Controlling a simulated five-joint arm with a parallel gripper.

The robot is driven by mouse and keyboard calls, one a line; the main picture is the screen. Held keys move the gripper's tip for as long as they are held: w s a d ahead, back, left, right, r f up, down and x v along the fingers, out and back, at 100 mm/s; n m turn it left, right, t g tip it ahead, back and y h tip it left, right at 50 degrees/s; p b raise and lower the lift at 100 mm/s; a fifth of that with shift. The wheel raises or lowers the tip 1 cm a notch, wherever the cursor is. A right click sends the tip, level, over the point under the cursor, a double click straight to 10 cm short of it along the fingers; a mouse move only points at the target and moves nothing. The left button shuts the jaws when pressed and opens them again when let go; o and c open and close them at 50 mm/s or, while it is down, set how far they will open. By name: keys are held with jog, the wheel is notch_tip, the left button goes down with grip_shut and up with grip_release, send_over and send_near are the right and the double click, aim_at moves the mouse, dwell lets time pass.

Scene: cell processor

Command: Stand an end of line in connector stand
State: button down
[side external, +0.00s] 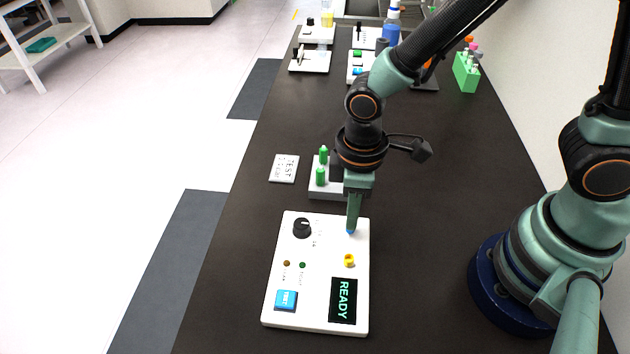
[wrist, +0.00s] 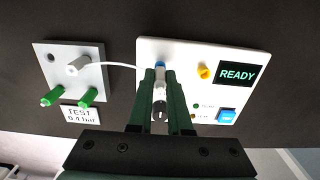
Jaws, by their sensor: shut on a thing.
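My gripper (wrist: 160,75) is shut on a white line end (wrist: 159,88) at the blue port of the white device; the side view shows the gripper (side external: 351,228) from beside, its fingers hiding the held end. I cannot tell whether the end is still seated in the port. A thin white line (wrist: 118,65) runs from there to a white connector (wrist: 78,66) at the grey connector stand (wrist: 95,52). The stand also shows in the side view (side external: 328,192), behind my gripper. Two green pieces (wrist: 87,95) stick up from the stand.
The white device (side external: 318,232) has a yellow port (side external: 349,261), a black knob (side external: 302,228), a blue button (side external: 286,300) and a screen reading READY (side external: 343,300). A TEST card (side external: 284,168) lies left of the stand. Bare dark bench lies to the right.

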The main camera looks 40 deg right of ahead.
jog(key=shift+r, duration=0.4)
dwell(0.5)
jog(key=shift+r, duration=0.25)
jog(key=shift+r, duration=0.1)
jog(key=shift+r, duration=0.8)
jog(key=shift+r, duration=0.1)
